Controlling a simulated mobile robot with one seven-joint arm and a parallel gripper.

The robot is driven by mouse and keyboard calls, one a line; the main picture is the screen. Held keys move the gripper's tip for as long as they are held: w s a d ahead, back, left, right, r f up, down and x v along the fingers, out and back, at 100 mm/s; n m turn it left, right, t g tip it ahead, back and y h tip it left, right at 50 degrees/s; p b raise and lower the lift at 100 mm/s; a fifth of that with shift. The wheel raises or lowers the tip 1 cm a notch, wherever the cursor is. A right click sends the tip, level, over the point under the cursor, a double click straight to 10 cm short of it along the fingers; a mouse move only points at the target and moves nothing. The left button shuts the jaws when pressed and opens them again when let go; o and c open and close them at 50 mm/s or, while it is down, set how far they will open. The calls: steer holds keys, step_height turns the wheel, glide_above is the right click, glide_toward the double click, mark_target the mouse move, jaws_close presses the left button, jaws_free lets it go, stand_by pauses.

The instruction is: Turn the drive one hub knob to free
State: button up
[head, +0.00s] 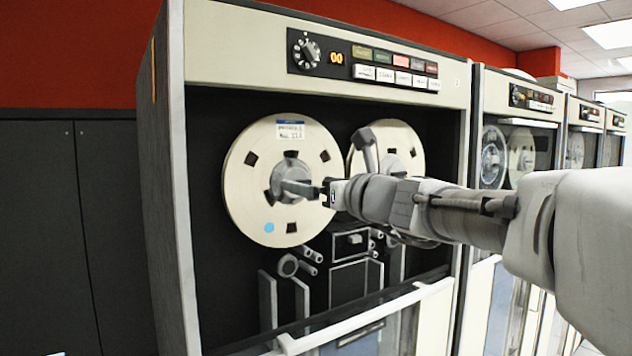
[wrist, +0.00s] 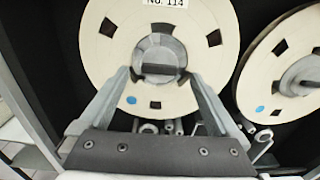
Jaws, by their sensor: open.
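The drive one reel (head: 250,190) is a cream disc with dark cutouts, a label and a blue dot. Its grey hub knob (wrist: 161,52) is at the reel's centre, with a dark bar lying level across it in the wrist view. My gripper (head: 302,187) is in front of this hub and partly hides it in the head view. In the wrist view my gripper (wrist: 156,78) is open, one finger to each side of the hub's lower part.
A second reel (head: 412,140) is to the right on the same drive, partly behind my arm. A control panel (head: 366,66) with a dial and buttons is above. Tape guides (head: 288,266) and a white door rail (head: 375,315) are below. More drives (head: 520,130) stand to the right.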

mark_target(300, 181)
steer(key=shift+x, duration=1.95)
steer(key=c, duration=1.3)
